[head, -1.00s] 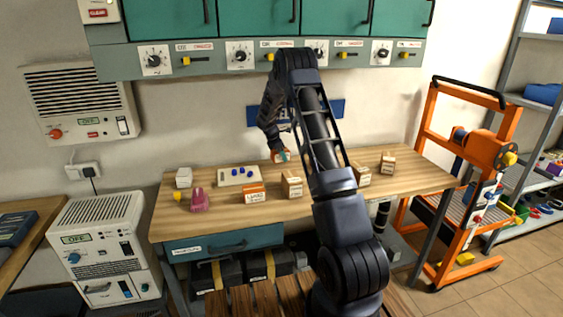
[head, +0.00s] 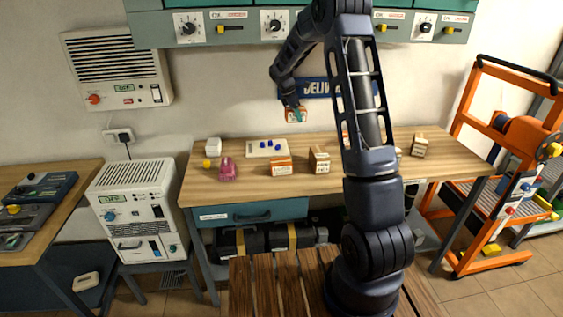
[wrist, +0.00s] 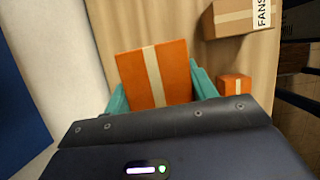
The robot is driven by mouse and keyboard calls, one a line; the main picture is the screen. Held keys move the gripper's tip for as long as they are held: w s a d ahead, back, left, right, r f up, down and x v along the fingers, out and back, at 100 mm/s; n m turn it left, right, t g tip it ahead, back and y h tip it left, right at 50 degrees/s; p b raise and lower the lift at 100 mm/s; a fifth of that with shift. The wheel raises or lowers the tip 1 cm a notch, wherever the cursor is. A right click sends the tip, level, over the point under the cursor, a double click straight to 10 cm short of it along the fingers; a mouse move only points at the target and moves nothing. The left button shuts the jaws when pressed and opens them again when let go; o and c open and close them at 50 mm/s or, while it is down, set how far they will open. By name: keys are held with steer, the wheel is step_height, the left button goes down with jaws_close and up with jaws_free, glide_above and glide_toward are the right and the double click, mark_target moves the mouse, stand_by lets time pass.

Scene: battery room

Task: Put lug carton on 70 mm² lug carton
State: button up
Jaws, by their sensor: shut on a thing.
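My gripper (head: 294,112) is shut on an orange lug carton (wrist: 153,74) with a pale tape strip. Its teal fingers (wrist: 203,82) press on the carton's two sides in the wrist view. In the head view the held carton (head: 290,115) is in the air above the back of the bench. Another orange carton (head: 281,167) with a white label band stands on the bench, lower and nearer than the held one; it also shows in the wrist view (wrist: 234,85), apart from the held carton. Its label is too small to read, so I cannot confirm 70 mm².
A brown carton (head: 319,161) stands just right of the orange one, and another (head: 419,146) farther right. A pink object (head: 227,171), a white box (head: 213,147) and a board with blue knobs (head: 267,148) are on the left. My arm hides part of the bench.

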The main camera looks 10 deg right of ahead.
step_height(320, 180, up, 9)
glide_above(285, 161)
steer(key=a, duration=0.1)
steer(key=shift+m, duration=0.3)
step_height(285, 161, down, 20)
steer(key=shift+w+f, duration=0.1)
steer(key=shift+f, duration=0.1)
steer(key=o, duration=1.2)
